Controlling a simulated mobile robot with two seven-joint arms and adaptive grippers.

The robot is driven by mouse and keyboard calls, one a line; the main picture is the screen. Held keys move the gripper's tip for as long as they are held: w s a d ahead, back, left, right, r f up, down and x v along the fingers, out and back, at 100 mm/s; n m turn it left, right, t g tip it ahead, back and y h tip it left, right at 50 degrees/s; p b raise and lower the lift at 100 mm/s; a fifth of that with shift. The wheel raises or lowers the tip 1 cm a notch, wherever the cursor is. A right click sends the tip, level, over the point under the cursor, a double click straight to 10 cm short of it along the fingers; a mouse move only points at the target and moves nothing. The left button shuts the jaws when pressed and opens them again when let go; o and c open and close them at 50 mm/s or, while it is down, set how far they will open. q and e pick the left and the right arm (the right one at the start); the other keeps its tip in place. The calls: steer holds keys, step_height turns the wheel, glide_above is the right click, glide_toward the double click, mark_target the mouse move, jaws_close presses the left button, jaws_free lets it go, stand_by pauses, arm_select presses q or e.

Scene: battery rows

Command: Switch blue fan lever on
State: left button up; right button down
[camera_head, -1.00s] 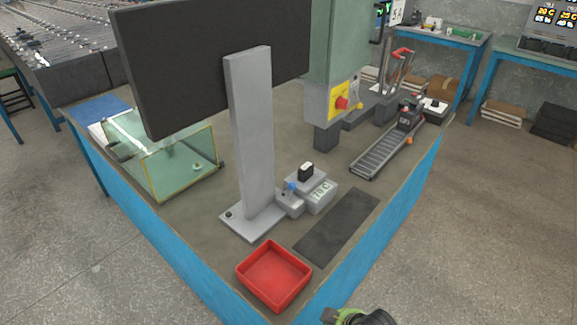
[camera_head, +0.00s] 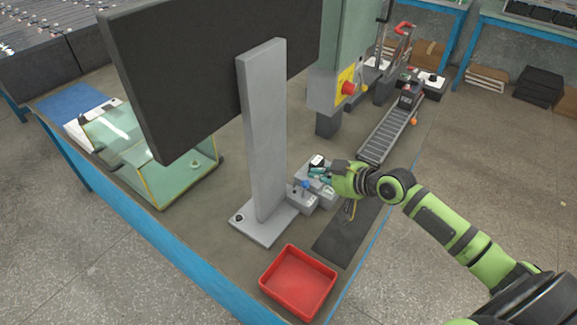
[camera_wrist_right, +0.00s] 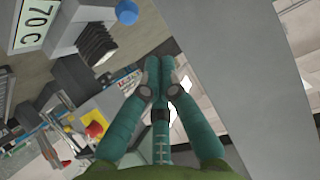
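The blue-knobbed lever (camera_head: 305,184) stands on a small grey box (camera_head: 301,200) beside the foot of the grey post. In the right wrist view the blue knob (camera_wrist_right: 127,12) shows at the top edge, left of my fingertips and apart from them. My right gripper (camera_head: 320,173) is just behind and to the right of the lever in the head view, partly covering the grey unit there. In the right wrist view its teal fingers (camera_wrist_right: 160,68) are together at the tips with nothing visible between them. My left gripper is out of view.
The grey post (camera_head: 263,130) carries a large dark screen (camera_head: 190,70) close to the lever. A display reading 70 C (camera_wrist_right: 35,25) is beside the knob. A red tray (camera_head: 298,282) stands in front, a dark mat (camera_head: 340,240) to its right. A glass box (camera_head: 180,175) is at left.

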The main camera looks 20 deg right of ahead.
mark_target(304, 189)
steer(key=shift+w+a+f+p, duration=0.25)
steer(key=shift+w+f+p, duration=0.15)
steer(key=shift+w+f, duration=0.5)
steer(key=shift+w+a+f+p, duration=0.25)
steer(key=shift+w+f+p, duration=0.15)
steer(key=shift+w+f, duration=0.45)
steer(key=shift+w+a+f+p, duration=0.25)
steer(key=shift+w+f+p, duration=0.15)
steer(key=shift+w+f, duration=0.45)
steer(key=shift+w, duration=0.1)
